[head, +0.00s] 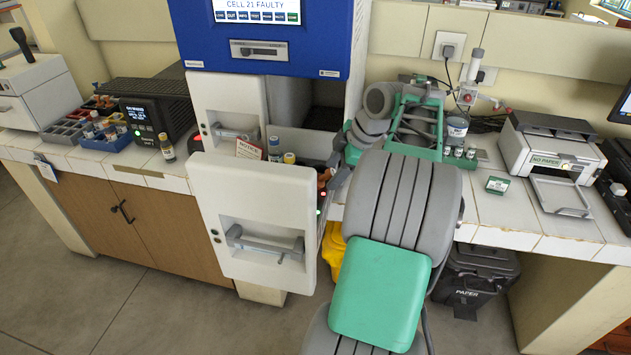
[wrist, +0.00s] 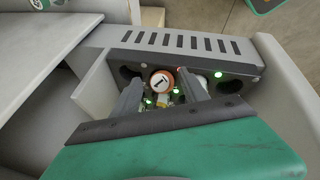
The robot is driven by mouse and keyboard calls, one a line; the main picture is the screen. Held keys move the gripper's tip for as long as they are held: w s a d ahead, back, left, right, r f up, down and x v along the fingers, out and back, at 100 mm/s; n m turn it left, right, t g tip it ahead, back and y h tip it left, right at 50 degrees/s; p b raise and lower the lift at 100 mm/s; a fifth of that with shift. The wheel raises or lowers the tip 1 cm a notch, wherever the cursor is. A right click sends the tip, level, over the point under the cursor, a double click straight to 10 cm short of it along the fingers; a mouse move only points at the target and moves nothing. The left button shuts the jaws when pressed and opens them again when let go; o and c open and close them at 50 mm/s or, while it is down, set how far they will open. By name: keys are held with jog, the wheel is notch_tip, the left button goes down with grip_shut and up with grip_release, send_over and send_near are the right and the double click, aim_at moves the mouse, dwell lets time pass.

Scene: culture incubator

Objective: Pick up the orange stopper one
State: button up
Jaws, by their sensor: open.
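The orange stopper (wrist: 161,81), round with a white top and a dark mark, sits in a dark rack (wrist: 215,73) in the wrist view. My gripper (wrist: 160,78) is open, with one grey finger on each side of the stopper. I cannot tell whether the fingers touch it. The vessel below the stopper is mostly hidden. In the head view an orange cap (head: 323,177) shows in the open incubator drawer (head: 250,215), at the end of my arm.
The rack has empty dark holes and green lights, with a slotted panel (wrist: 180,42) beside it. A yellow-capped vial (head: 289,158) and a blue-capped vial (head: 274,146) stand in the drawer near a notice card (head: 248,149). The drawer walls are close to my gripper.

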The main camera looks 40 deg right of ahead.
jog(key=shift+w+a+f, duration=0.1)
jog(key=shift+w+f, duration=0.2)
jog(key=shift+f, duration=0.3)
jog(key=shift+c, duration=0.2)
grip_shut()
